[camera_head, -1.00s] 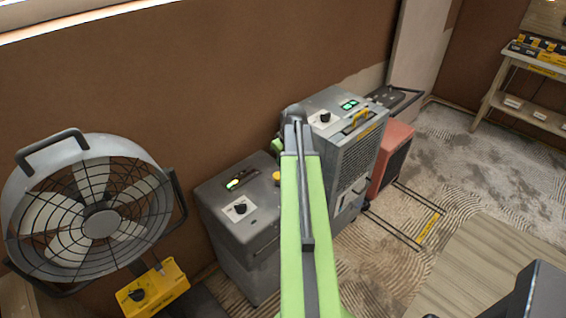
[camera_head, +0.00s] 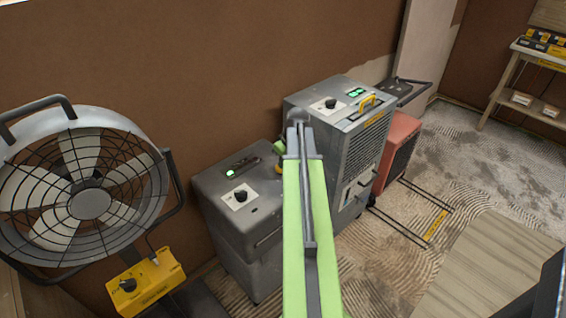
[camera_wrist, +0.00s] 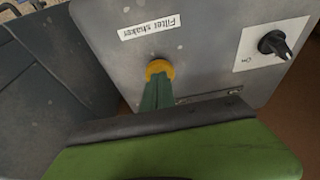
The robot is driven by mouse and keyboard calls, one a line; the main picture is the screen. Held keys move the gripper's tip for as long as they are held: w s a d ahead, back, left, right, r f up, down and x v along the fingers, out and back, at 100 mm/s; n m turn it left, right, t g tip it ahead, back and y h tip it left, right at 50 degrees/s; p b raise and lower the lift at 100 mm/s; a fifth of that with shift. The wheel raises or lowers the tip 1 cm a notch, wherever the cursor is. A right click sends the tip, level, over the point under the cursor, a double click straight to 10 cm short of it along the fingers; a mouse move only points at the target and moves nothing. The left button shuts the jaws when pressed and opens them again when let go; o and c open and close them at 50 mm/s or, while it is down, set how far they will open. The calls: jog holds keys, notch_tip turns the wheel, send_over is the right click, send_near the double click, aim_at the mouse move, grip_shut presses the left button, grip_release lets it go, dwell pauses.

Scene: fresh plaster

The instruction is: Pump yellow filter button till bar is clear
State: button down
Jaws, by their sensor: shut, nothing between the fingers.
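The grey filter machine (camera_head: 238,222) stands against the brown wall in the head view, with a knob and a dark bar display (camera_head: 243,166) on top. A small green light shows at the display's left end. The yellow button (camera_wrist: 160,67) sits beside an upside-down "Filter shaker" label (camera_wrist: 149,27) in the wrist view. My gripper (camera_wrist: 157,92) is shut and empty, its green fingertips right at the button's near edge and overlapping it. I cannot tell whether they press it. In the head view my arm hides most of the button and the fingertips.
A black knob (camera_wrist: 274,44) is on a white plate near the button. A taller grey dehumidifier (camera_head: 335,130) stands close on the right, with a red unit (camera_head: 400,145) behind it. A large fan (camera_head: 85,190) and a yellow box (camera_head: 146,283) are at left.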

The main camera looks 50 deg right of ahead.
jog(key=shift+s+f, duration=0.1)
jog(key=shift+f, duration=0.05)
jog(key=shift+r+p, duration=0.55)
jog(key=shift+p, duration=0.25)
jog(key=w+p+v, duration=0.1)
jog(key=p+v, duration=1.1)
jog(key=v, duration=0.1)
jog(key=shift+p, duration=0.3)
jog(key=shift+r, duration=0.15)
